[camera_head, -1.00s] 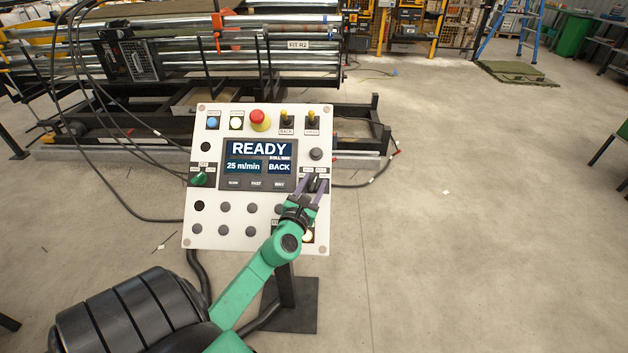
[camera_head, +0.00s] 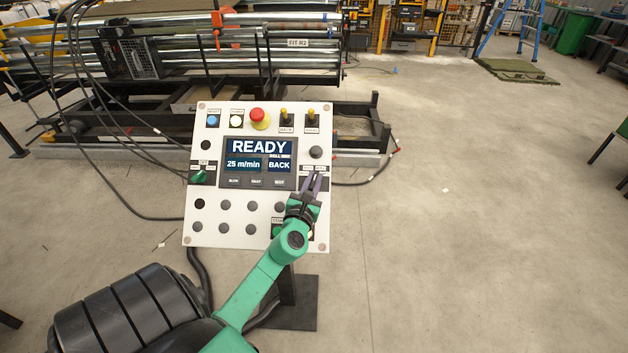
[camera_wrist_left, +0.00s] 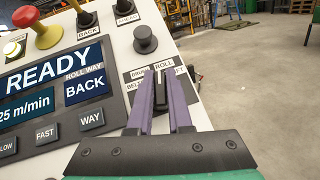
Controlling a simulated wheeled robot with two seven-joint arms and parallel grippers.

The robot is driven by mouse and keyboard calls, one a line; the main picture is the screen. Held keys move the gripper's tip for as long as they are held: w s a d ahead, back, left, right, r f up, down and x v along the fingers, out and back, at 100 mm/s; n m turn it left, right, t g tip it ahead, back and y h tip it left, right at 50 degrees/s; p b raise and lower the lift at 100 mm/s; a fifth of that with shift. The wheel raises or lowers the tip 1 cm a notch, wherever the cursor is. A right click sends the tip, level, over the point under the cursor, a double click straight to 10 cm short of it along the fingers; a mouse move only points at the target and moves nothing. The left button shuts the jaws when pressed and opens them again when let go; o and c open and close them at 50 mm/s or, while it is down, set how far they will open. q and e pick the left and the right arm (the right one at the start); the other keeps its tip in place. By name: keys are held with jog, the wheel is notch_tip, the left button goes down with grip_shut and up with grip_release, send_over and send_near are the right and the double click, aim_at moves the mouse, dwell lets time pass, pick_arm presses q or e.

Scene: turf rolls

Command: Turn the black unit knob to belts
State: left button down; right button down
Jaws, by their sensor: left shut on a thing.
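The white control panel (camera_head: 191,228) stands tilted on a post. At its right side, the black unit knob (camera_wrist_left: 158,92) sits under the word ROLL, with partly covered labels to either side. My left gripper (camera_head: 314,177) reaches up from below with its purple fingers on both sides of the knob. In the left wrist view the gripper (camera_wrist_left: 161,82) is shut on the knob, which points roughly up the panel. The fingers hide much of the knob and its labels. My right gripper is not in view.
The panel's screen (camera_head: 258,163) reads READY, 25 m/min and BACK. A red stop button (camera_head: 258,116) and two toggle switches are at the top, a green knob (camera_head: 199,177) at the left.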

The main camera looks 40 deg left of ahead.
pick_arm(q)
jog(key=n+y, duration=0.1)
jog(key=n+g+y, duration=0.1)
jog(key=n+y, duration=0.1)
jog(key=n, duration=0.1)
jog(key=shift+f+g, duration=0.25)
jog(key=shift+g, duration=0.15)
jog(key=n+g+y, duration=0.1)
jog(key=n, duration=0.1)
jog(key=n+g+y+b, duration=0.1)
jog(key=n, duration=0.1)
jog(key=shift+f+g+y, duration=0.1)
jog(key=shift+g+y, duration=0.2)
jog(key=shift+y, duration=0.1)
jog(key=n+g+y+b, duration=0.1)
jog(key=n+g, duration=0.2)
jog(key=n+g+y+b, duration=0.1)
jog(key=n+g, duration=0.1)
jog(key=n, duration=0.2)
jog(key=shift+s+g, duration=0.1)
jog(key=shift+g, duration=0.3)
jog(key=shift+s+n+g+b, duration=0.1)
jog(key=shift+n+g+b, duration=0.35)
jog(key=shift+n+g, duration=1.7)
jog(key=shift+n, duration=0.45)
jog(key=c, duration=0.8)
grip_release()
jog(key=shift+s, duration=0.1)
jog(key=shift+c, duration=0.2)
jog(key=shift+w, duration=0.2)
